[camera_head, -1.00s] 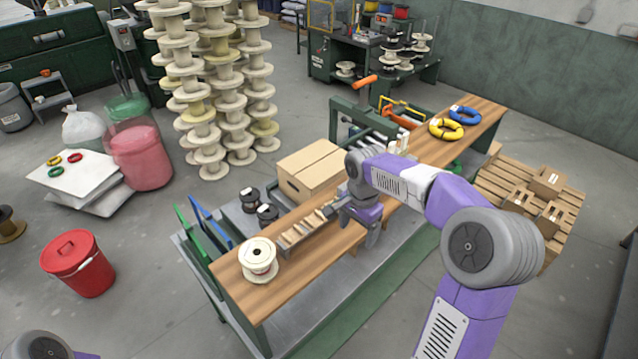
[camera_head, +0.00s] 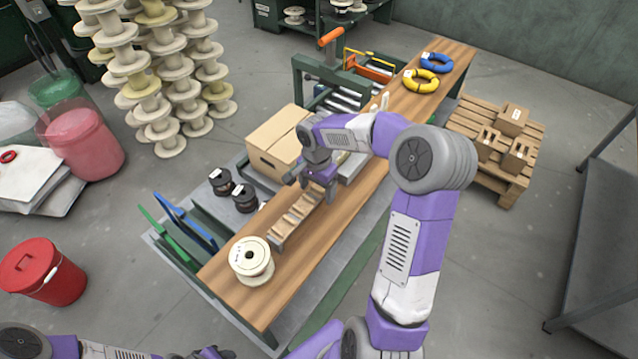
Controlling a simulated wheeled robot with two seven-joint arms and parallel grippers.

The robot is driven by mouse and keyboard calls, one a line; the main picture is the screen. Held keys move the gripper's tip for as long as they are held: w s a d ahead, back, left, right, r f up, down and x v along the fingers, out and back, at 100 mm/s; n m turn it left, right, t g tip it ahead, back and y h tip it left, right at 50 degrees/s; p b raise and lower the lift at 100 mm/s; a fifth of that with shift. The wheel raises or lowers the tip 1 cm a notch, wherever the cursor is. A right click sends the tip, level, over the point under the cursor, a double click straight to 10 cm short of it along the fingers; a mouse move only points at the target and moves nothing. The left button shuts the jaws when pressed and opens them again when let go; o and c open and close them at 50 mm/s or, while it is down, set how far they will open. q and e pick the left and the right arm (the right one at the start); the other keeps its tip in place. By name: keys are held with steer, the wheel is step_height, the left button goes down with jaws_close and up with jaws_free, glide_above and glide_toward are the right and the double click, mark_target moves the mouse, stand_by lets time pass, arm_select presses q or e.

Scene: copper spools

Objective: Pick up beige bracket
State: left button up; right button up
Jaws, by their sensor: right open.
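A narrow tray (camera_head: 276,236) on the wooden bench holds several beige pieces (camera_head: 298,212) in a row. They may be the brackets; their exact shape is too small to tell. My right gripper (camera_head: 317,191) is open, pointing down over the far end of this row. Its fingers and wrist hide part of that end, and I cannot tell whether they touch a piece. Another small pale beige piece (camera_head: 384,101) stands farther back on the bench. My left arm shows at the bottom left edge, with what may be its dark gripper (camera_head: 210,352) partly cut off.
A white spool (camera_head: 250,259) stands on the near end of the bench (camera_head: 330,232). A cardboard box (camera_head: 279,143) and dark spools (camera_head: 244,198) are left of the tray. Yellow (camera_head: 421,82) and blue (camera_head: 437,62) coils lie at the far end. A pallet (camera_head: 480,128) with boxes is right.

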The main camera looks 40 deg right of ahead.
steer(key=shift+s+f, duration=0.15)
steer(key=shift+f, duration=0.25)
steer(key=shift+c, duration=0.2)
steer(key=c, duration=1.2)
